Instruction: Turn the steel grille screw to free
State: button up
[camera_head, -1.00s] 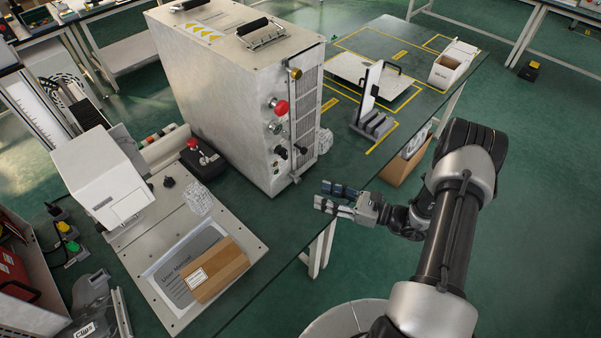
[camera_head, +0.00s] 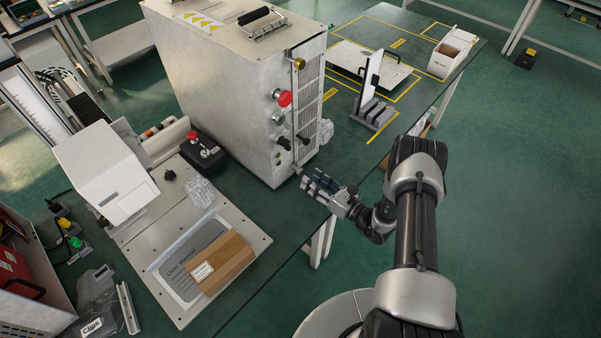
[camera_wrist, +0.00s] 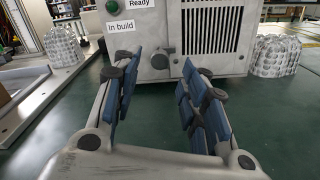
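The steel grille screw (camera_wrist: 161,58) is a grey round head low on the cabinet's front, below the slotted grille (camera_wrist: 210,30). In the wrist view it lies ahead, between my fingers and apart from them. In the head view it appears as a small steel piece (camera_head: 297,170) at the cabinet's lower front corner. My gripper (camera_head: 318,184) is in front of that corner, above the table edge. Its blue-padded fingers (camera_wrist: 156,90) are open with nothing between them.
The cabinet (camera_head: 225,85) carries a red button (camera_head: 285,98), a brass screw (camera_head: 299,63) and dark knobs. A dark knob (camera_wrist: 123,57) shows beside my left finger. Clear bubbled items (camera_wrist: 276,55) stand on both sides. A cardboard box (camera_head: 222,263) lies on the tray at left.

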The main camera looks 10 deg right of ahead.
aim_at(302, 173)
jog(key=x, duration=0.6)
jog(key=shift+a+b, duration=0.1)
jog(key=shift+b, duration=0.25)
jog(key=shift+c, duration=0.2)
grip_shut()
